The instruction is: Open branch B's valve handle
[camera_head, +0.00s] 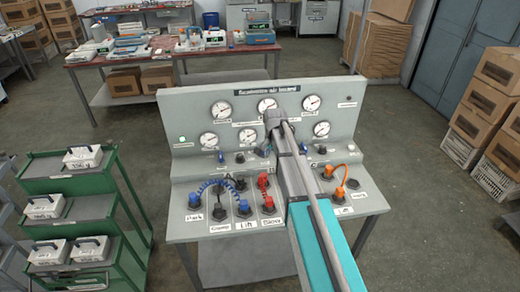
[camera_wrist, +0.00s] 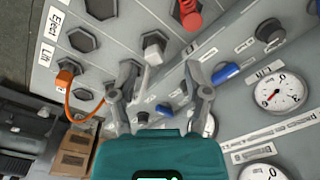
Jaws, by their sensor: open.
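My gripper (camera_wrist: 162,78) is open, with its two fingers spread over the sloping lower face of the grey test panel (camera_head: 345,120). In the wrist view, a blue handle (camera_wrist: 226,72) lies just beyond the right finger. A second blue handle (camera_wrist: 164,109) shows lower, between the fingers and my gripper's body. In the head view, a small blue handle (camera_head: 303,148) sits right of my arm, and another (camera_head: 221,156) sits to the left. I cannot read which handle is labelled branch B. My arm hides the panel's middle.
Pressure gauges (camera_wrist: 277,93) line the panel's upright back. A red coiled hose (camera_head: 264,188), a blue coiled hose (camera_head: 213,186) and an orange hose (camera_head: 342,182) stand out from the front ports. A pale grey fitting (camera_wrist: 153,48) stands between the fingers. A green cart (camera_head: 122,205) is at left.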

